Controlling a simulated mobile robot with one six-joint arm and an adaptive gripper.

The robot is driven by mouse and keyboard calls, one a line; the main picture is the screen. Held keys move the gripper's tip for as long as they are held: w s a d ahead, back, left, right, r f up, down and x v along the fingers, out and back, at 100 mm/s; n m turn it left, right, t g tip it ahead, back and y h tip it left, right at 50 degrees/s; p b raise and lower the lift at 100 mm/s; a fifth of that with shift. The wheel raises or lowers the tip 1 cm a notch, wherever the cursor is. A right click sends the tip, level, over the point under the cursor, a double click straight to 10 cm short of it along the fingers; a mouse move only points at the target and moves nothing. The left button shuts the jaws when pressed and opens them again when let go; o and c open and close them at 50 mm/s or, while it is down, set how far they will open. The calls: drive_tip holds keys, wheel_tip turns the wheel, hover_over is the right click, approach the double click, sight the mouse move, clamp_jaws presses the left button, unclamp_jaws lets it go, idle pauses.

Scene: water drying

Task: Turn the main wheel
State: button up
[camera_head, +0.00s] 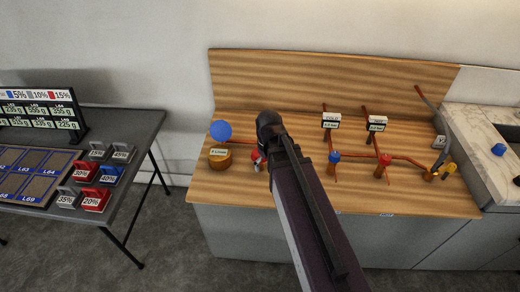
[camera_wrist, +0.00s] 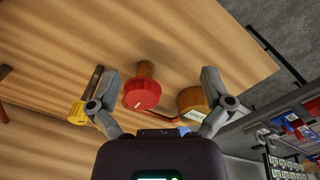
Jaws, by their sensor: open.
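A red round wheel (camera_wrist: 142,93) on a wooden stem stands out from the wooden bench in the wrist view, with a small white mark on its rim. My gripper (camera_wrist: 160,74) is open, with its fingers spread wide to either side of the wheel. The wheel sits left of the middle of the gap, and no contact shows. In the head view a bit of red (camera_head: 257,157), probably this wheel, shows beside my arm. My arm hides the rest, and my fingers cannot be made out clearly there.
A labelled wooden cylinder (camera_wrist: 192,100) is near the right finger, and a yellow part (camera_wrist: 77,113) near the left. Pipes with a blue knob (camera_head: 334,157) and a red knob (camera_head: 382,165) are on the bench (camera_head: 300,75). A blue ball (camera_head: 221,130) and a dark table (camera_head: 125,190) are left.

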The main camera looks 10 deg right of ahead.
drive_tip(key=w+r+n+p, duration=0.6)
drive_tip(key=w+r+n, duration=0.1)
drive_tip(key=w+n, duration=0.3)
drive_tip(key=shift+w+r+n, duration=0.15)
drive_tip(key=shift+w+n, duration=0.25)
drive_tip(key=shift+w, duration=0.5)
wheel_tip(320, 180, down, 14)
drive_tip(key=b, duration=1.3)
drive_tip(key=shift+r, duration=0.1)
drive_tip(key=shift+c, duration=0.2)
